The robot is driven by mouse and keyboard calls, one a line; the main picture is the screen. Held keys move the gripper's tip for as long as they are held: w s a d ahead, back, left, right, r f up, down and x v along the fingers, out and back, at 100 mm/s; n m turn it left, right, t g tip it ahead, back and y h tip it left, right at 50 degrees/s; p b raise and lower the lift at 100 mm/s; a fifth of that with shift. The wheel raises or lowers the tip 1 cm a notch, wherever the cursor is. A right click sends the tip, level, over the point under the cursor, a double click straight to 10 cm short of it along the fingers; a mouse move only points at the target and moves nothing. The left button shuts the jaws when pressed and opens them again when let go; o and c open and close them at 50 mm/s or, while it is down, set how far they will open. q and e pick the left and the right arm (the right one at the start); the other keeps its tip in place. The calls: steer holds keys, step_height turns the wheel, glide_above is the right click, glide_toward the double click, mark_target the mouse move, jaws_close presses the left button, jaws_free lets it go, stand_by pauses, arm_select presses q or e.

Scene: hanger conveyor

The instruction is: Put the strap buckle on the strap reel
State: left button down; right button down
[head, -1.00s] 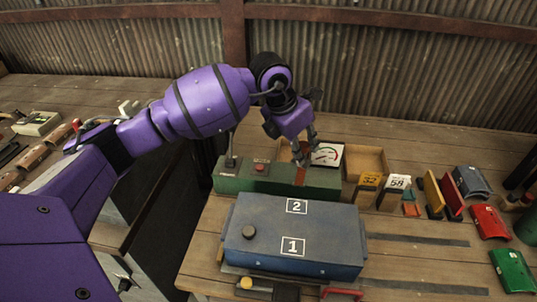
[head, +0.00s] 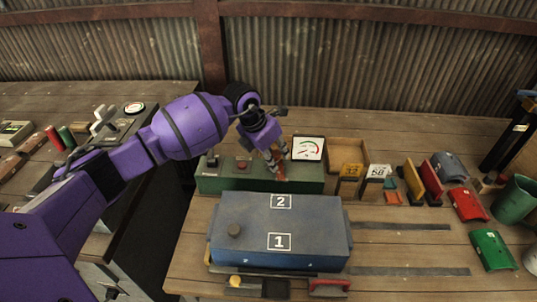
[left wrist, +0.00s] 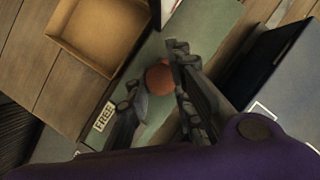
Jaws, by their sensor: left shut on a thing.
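My left gripper (head: 276,161) is over the right part of a long green box (head: 222,183). Its fingers are shut on a red-brown piece (head: 281,173) at the box. In the left wrist view the piece shows as a rounded red-brown end (left wrist: 158,79) between the dark fingertips, over the green top (left wrist: 205,25). Whether it is fixed to the box I cannot tell. A "FREE" label (left wrist: 104,116) is beside it. I cannot pick out the strap buckle or strap reel with certainty. My right gripper is not in view.
A blue-grey case (head: 320,215) marked 1 and 2 stands in front of the green box. Behind are a dial gauge (head: 308,148) and an open wooden tray (head: 364,155). Number tags, coloured plates, a red cover (head: 467,204) and a green cover (head: 492,250) are at right.

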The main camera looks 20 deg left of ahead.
arm_select(q)
steer(key=shift+f, duration=0.15)
steer(key=c, duration=1.5)
jaws_free()
steer(key=shift+c, duration=0.2)
steer(key=v, duration=1.2)
steer(key=shift+d, duration=0.1)
